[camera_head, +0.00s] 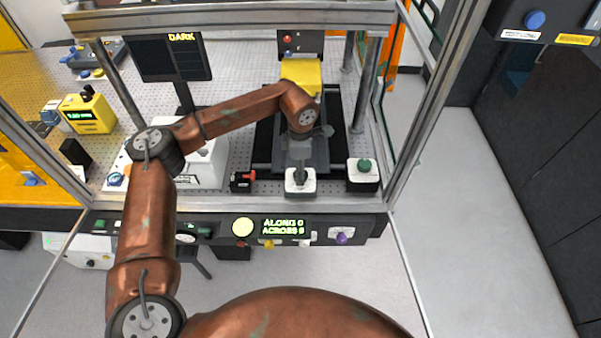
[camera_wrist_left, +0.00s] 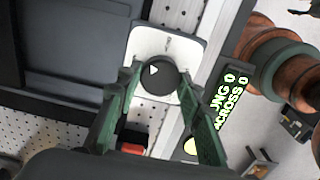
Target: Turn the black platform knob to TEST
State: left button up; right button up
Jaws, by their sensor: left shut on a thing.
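The black platform knob (camera_wrist_left: 158,76) is round, with a small white triangle on top, and sits on a white plate (camera_wrist_left: 140,42) in the left wrist view. In the head view the knob (camera_head: 299,177) is partly covered by my gripper, on its white-topped box (camera_head: 302,189). My left gripper (camera_wrist_left: 160,76) points down at it, its two green fingers on opposite sides of the knob and shut on it. In the head view my left gripper (camera_head: 299,165) is at the front edge of the perforated table. The plate's lettering is too small to read. My right gripper is in neither view.
A green knob (camera_head: 364,165) on a similar box stands just right. A small red-and-black block (camera_head: 242,181) lies left. Below, a front panel display (camera_head: 283,227) reads ALONG 0, ACROSS 0. A monitor (camera_head: 172,60) reads DARK. Metal frame posts (camera_head: 435,95) bound the workspace.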

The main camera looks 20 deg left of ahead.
pick_arm(q)
jog(key=m+b, duration=0.1)
jog(key=m, duration=0.2)
jog(key=shift+w+m, duration=0.1)
jog(key=shift+m, duration=0.2)
jog(key=m+b, duration=0.1)
jog(key=m, duration=0.2)
jog(key=shift+m, duration=0.3)
jog(key=m+b, duration=0.1)
jog(key=m, duration=0.3)
jog(key=shift+m+b, duration=0.3)
jog(key=shift+b, duration=0.1)
jog(key=m, duration=0.2)
jog(key=shift+m+b, duration=0.4)
jog(key=m+b, duration=0.1)
jog(key=m, duration=0.4)
jog(key=shift+b, duration=0.3)
jog(key=m+b, duration=0.1)
jog(key=m, duration=0.2)
jog(key=shift+m, duration=0.4)
jog(key=shift+r+m+b, duration=0.1)
jog(key=shift+m+b, duration=0.2)
jog(key=shift+m, duration=1)
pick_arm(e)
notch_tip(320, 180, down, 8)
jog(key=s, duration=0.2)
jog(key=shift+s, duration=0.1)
